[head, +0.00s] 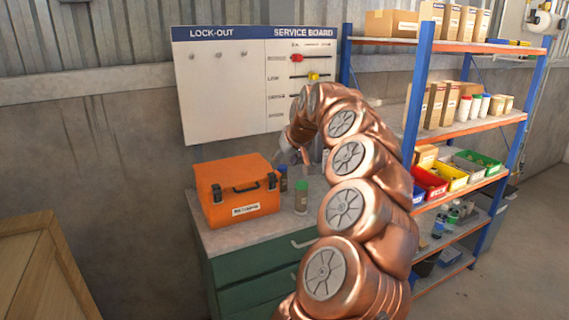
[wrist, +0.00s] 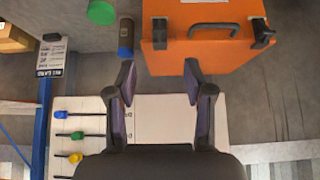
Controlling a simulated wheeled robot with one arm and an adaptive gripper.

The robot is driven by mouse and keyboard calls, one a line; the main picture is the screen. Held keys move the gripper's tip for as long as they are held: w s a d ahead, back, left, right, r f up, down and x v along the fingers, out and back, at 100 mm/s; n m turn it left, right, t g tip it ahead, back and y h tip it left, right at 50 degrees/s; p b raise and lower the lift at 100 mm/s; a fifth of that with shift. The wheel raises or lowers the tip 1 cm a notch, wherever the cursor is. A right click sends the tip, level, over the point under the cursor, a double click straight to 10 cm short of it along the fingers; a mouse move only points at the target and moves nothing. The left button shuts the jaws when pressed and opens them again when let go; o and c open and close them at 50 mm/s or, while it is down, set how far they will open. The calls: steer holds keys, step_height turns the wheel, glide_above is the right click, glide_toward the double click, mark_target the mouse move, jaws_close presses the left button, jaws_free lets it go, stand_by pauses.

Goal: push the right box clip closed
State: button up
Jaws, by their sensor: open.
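The orange box (head: 237,178) stands on the grey top of a green cabinet, with a dark handle and a dark clip on each side of its front. The right box clip (head: 272,181) is on the side nearest the bottles.
A blue-capped bottle (head: 283,179) and a green-capped bottle (head: 301,197) stand close to the box's right. The service board (head: 225,90) is on the wall behind. A loaded shelf rack (head: 412,120) stands at right, and a wooden crate (head: 35,270) at lower left.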

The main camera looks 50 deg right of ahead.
mark_target(275, 183)
steer(key=w+a+f+n+y+b, duration=0.1)
steer(key=a+f+n, duration=0.15)
steer(key=a, duration=0.75)
steer(key=w+a+f+n+b, duration=0.1)
steer(key=a+f, duration=0.2)
steer(key=a, duration=0.6)
steer(key=d+f+t+h+b, duration=0.1)
steer(key=d+f+t+b, duration=0.1)
steer(key=d, duration=0.3)
steer(key=w+d+f+m+t+h+b, duration=0.1)
steer(key=d+f+t+b, duration=0.2)
steer(key=d+f+t, duration=0.2)
steer(key=w+d+f+t+h+b, duration=0.1)
steer(key=d+f+t+h+b, duration=0.1)
steer(key=d, duration=0.5)
steer(key=shift+w+d+f+m+t+b, duration=0.15)
steer(key=shift+f+m+t+b, duration=0.2)
steer(key=shift+f+t+b, duration=0.5)
steer(key=s+d+r+m+t+h+b, duration=0.1)
steer(key=s+r+m+t+h+b, duration=0.1)
steer(key=s+t, duration=0.25)
steer(key=shift+g, duration=0.5)
steer(key=shift+d+p+x, duration=0.15)
steer(key=shift+p+x, duration=0.4)
steer(key=shift+x, duration=1.2)
steer(key=shift+d+p+x, duration=0.15)
steer(key=shift+p+x, duration=0.4)
steer(key=shift+x, duration=1.2)
steer(key=shift+s, duration=0.1)
